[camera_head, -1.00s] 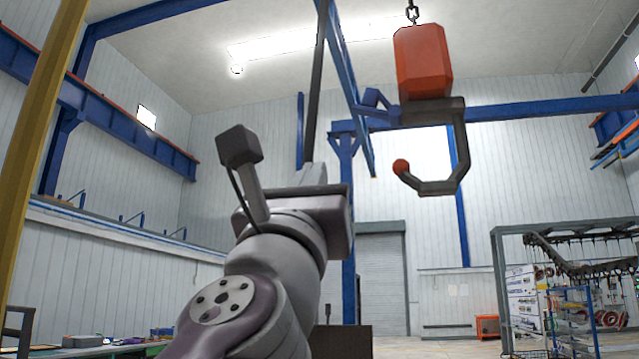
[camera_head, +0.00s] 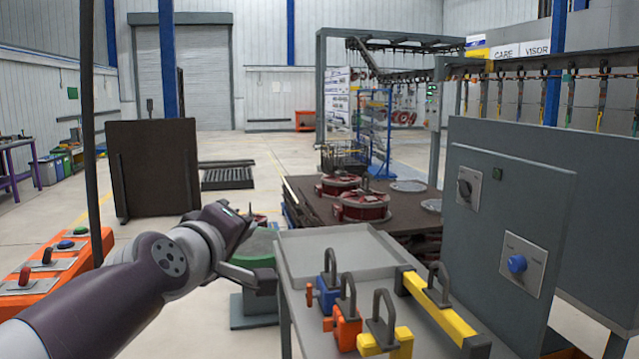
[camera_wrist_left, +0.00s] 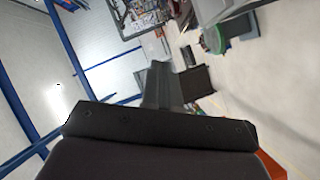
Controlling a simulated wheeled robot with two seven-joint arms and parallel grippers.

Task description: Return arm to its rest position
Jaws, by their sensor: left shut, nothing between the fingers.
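My left arm comes in from the left in the head view, in front of the orange control box. Its left gripper (camera_head: 266,282) is low, beside the left edge of the grey table (camera_head: 290,318) and in front of a green-topped round stand (camera_head: 258,248). In the left wrist view the fingers of the left gripper (camera_wrist_left: 160,72) are together, with nothing between them. My right gripper is in neither view.
The orange control box (camera_head: 62,262) stands at the left. A grey cabinet (camera_head: 510,170) with a blue knob blocks the right. Open floor lies beyond the stand.

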